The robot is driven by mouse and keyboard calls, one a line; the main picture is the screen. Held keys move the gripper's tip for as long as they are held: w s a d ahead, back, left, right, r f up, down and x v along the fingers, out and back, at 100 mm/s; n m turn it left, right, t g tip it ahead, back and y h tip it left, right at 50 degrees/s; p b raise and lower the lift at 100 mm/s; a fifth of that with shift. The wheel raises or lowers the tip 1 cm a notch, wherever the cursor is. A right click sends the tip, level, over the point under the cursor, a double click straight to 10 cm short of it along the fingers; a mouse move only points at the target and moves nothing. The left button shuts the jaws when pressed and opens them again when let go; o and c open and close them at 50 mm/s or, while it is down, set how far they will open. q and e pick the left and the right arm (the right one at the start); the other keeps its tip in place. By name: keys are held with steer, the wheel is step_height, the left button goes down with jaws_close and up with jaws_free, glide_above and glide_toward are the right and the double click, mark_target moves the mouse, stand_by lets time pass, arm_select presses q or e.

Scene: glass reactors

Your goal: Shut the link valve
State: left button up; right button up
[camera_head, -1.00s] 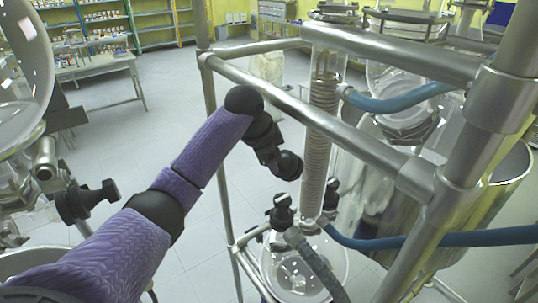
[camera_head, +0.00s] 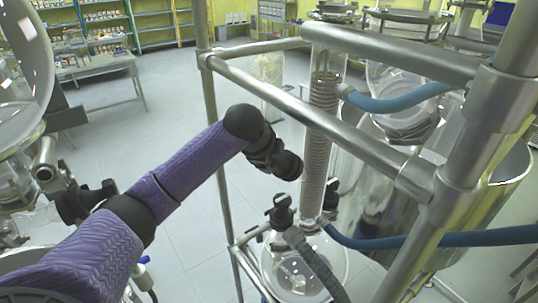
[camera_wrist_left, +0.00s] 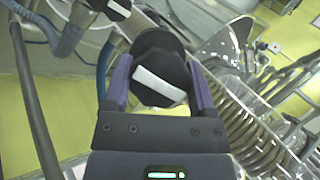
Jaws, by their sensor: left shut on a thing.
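In the left wrist view, my left gripper (camera_wrist_left: 160,72) has its two purple fingers on either side of a black valve knob (camera_wrist_left: 150,98) with a white bar across its face. The fingers are shut on this knob. The white bar lies slightly tilted in the picture. In the head view, my left arm comes in from the left and its black wrist end (camera_head: 287,165) is beside the coiled glass column (camera_head: 318,150). The fingers and held knob cannot be made out there. I cannot tell from the knob alone whether the valve is open or shut.
A second black knob with a white bar (camera_wrist_left: 117,8) is close above in the wrist view. Metal frame bars (camera_head: 320,120) cross near my arm. A blue hose (camera_head: 430,240) leaves the column's lower end. Black fittings (camera_head: 283,205) stand over a glass vessel (camera_head: 305,270).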

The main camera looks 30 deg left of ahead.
stand_by(0.4)
arm_select(q)
steer(key=o, duration=1.2)
steer(key=shift+c, duration=0.2)
steer(key=b+v, duration=0.2)
steer(key=v, duration=0.8)
